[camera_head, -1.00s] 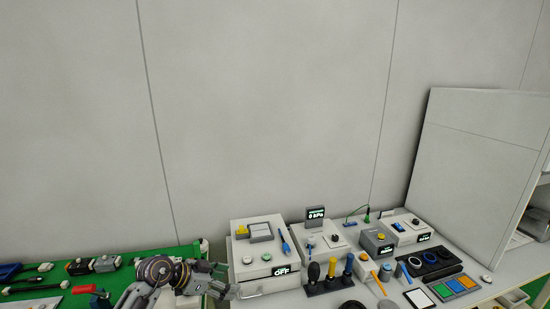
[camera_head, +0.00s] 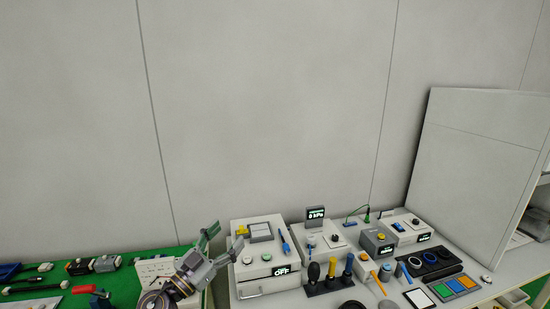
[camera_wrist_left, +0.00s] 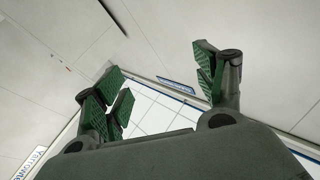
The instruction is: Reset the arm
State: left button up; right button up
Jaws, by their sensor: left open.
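My left gripper (camera_head: 222,242) is at the lower middle of the head view, raised and pointing up and to the right. Its two green-padded fingers stand apart with nothing between them. In the left wrist view the open fingers (camera_wrist_left: 165,88) show against pale panels, and nothing is held. The gripper overlaps the left edge of the white box with the OFF display (camera_head: 265,272) in the picture; I cannot tell the gap between them. My right gripper is not in the head view.
A green mat (camera_head: 130,285) with small tools lies at the left. The white table holds several devices, a black rack (camera_head: 330,286) with upright handles, and colored pads (camera_head: 455,286). A large white panel (camera_head: 480,180) leans at the right.

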pick_arm(q)
jog(key=s+a+f+n+t+y, duration=0.1)
jog(key=a+f+n+y, duration=0.1)
jog(key=a+n+y, duration=0.45)
jog(key=s+a+f+n+y, duration=0.25)
jog(key=a+n+y, duration=0.25)
jog(key=a+y, duration=0.25)
jog(key=s+a+f+g+y, duration=0.1)
jog(key=s+f+g, duration=0.2)
jog(key=f, duration=0.3)
jog(key=s+f+g+y, duration=0.1)
jog(key=s+f+g, duration=0.2)
jog(key=f, duration=0.2)
jog(key=s+d+f+m+g+h, duration=0.25)
jog(key=s+f+g, duration=0.25)
jog(key=s, duration=0.4)
jog(key=s+d+f+m+g+h, duration=0.2)
jog(key=s+d+f+g, duration=0.25)
jog(key=s, duration=0.45)
notch_tip(320, 180, down, 36)
jog(key=s+b, duration=0.2)
jog(key=s+a+f+g+b, duration=0.1)
jog(key=s+a+f, duration=0.1)
jog(key=s+f, duration=0.9)
jog(key=s+a+f+g+b, duration=0.1)
jog(key=s+a+f, duration=0.1)
jog(key=s+f, duration=0.8)
jog(key=shift+s+a+f+y, duration=0.3)
jog(key=shift+s+f+y, duration=0.05)
jog(key=shift+s, duration=0.3)
